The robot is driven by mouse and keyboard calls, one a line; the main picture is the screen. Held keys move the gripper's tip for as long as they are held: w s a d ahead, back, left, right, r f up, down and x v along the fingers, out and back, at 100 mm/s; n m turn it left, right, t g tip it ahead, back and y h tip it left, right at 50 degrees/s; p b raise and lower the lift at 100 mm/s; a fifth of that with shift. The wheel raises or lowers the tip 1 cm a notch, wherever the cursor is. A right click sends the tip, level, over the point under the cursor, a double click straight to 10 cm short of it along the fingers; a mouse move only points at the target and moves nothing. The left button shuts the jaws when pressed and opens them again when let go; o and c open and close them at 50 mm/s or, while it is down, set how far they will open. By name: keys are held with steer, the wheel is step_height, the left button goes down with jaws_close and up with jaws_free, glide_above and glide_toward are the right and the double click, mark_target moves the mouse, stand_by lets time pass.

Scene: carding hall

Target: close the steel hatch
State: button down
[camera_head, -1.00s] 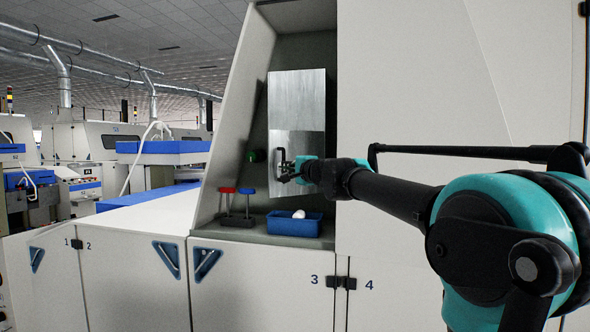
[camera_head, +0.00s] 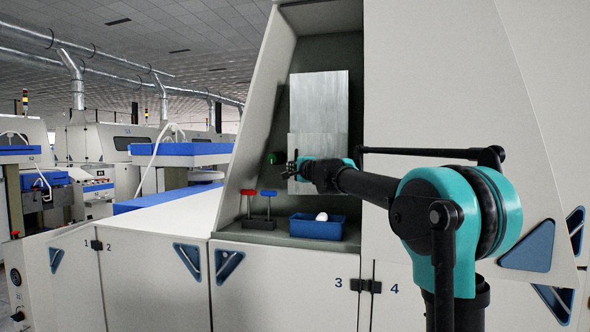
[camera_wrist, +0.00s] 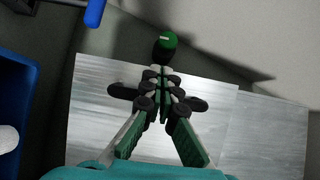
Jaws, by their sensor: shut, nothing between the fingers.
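The steel hatch (camera_head: 318,100) is a brushed grey panel in the recess of the pale machine. A step in the metal divides its upper and lower parts, and a seam also shows in the wrist view (camera_wrist: 262,125). My gripper (camera_head: 290,168) is at the lower left part of the steel. In the wrist view my gripper (camera_wrist: 160,75) is shut and empty, its fingertips together. A dark handle (camera_wrist: 124,90) shows on both sides of the fingers, its middle hidden behind them. I cannot tell whether they touch, or how far open the hatch is.
A green knob (camera_head: 276,158) is on the recess wall just beyond the fingertips. A red-topped lever (camera_head: 248,193) and blue-topped lever (camera_head: 269,194) stand below left. A blue bin (camera_head: 316,229) with a white object (camera_head: 321,216) sits on the ledge.

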steer(key=shift+w+a, duration=0.15)
steer(key=shift+w, duration=1)
